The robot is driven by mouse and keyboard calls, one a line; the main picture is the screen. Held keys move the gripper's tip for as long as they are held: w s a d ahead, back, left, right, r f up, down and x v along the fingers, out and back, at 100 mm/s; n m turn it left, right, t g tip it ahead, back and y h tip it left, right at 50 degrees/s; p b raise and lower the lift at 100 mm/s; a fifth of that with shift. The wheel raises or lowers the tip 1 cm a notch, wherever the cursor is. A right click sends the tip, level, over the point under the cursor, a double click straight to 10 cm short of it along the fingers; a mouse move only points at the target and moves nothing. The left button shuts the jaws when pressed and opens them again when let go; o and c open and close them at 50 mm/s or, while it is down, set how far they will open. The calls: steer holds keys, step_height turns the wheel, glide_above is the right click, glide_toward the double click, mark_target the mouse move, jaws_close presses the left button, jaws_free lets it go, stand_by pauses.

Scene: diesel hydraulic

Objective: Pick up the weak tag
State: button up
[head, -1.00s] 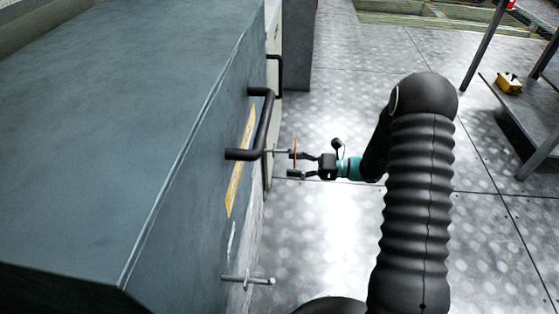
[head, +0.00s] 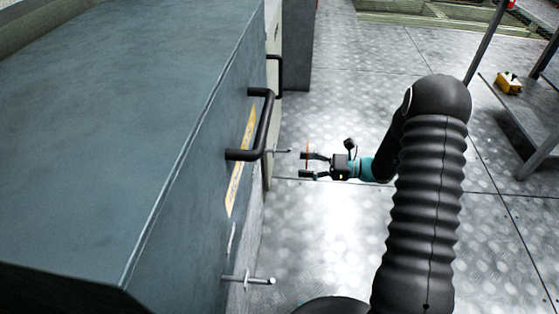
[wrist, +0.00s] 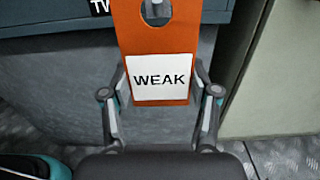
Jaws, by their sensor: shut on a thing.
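The weak tag (wrist: 180,37) is an orange plate with a white label reading WEAK and a hole near its top, seen face-on in the wrist view. In the head view it shows edge-on as a thin orange strip (head: 308,154). My gripper (head: 306,165) is shut on the tag, with one finger at each side of it in the wrist view (wrist: 160,97). The tag is clear of the metal peg (head: 284,151) on the cabinet side, with a small gap between them.
A large grey-blue cabinet (head: 120,110) with black handles (head: 266,125) stands at the left. A second peg (head: 250,280), lower in the head view, is bare. A shelf (head: 520,125) with a yellow box (head: 509,82) is at the right. The metal floor (head: 345,235) is open.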

steer(key=shift+d+r, duration=0.1)
steer(key=shift+d, duration=1.35)
